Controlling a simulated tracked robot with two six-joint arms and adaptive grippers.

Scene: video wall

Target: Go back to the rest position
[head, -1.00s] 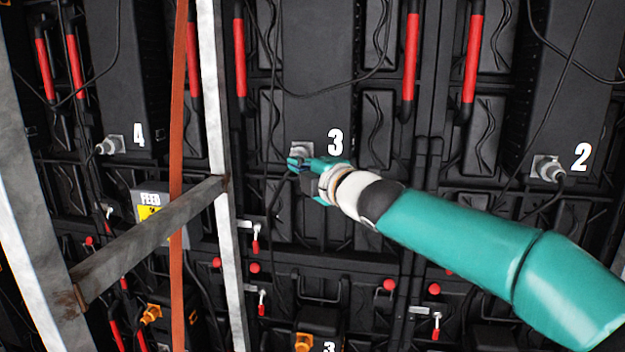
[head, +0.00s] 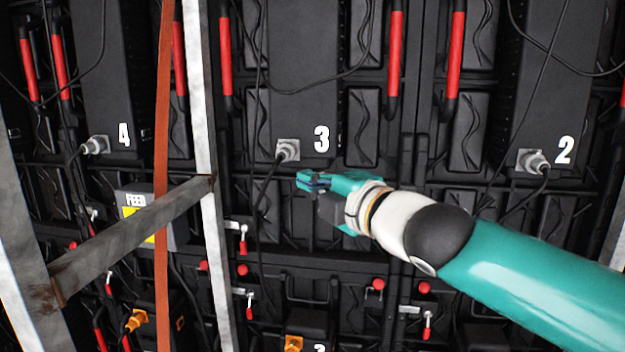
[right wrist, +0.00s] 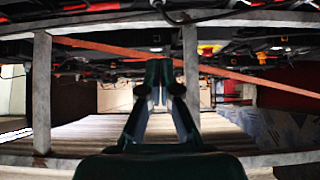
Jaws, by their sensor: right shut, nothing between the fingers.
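My right gripper (head: 308,181) is teal and shut, with nothing in it. In the head view it hangs in front of the dark wall, just below and right of the grey plug (head: 288,150) on the panel marked 3 (head: 305,95), apart from that plug. In the right wrist view its two dark fingers (right wrist: 158,75) are together. My left gripper is in neither view.
A grey metal frame with an upright post (head: 202,100) and a crossbar (head: 130,235) stands at the left. An orange strap (head: 162,120) runs beside the post. Panels marked 4 (head: 112,70) and 2 (head: 555,80) have cabled plugs. Red handles (head: 394,60) line the wall.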

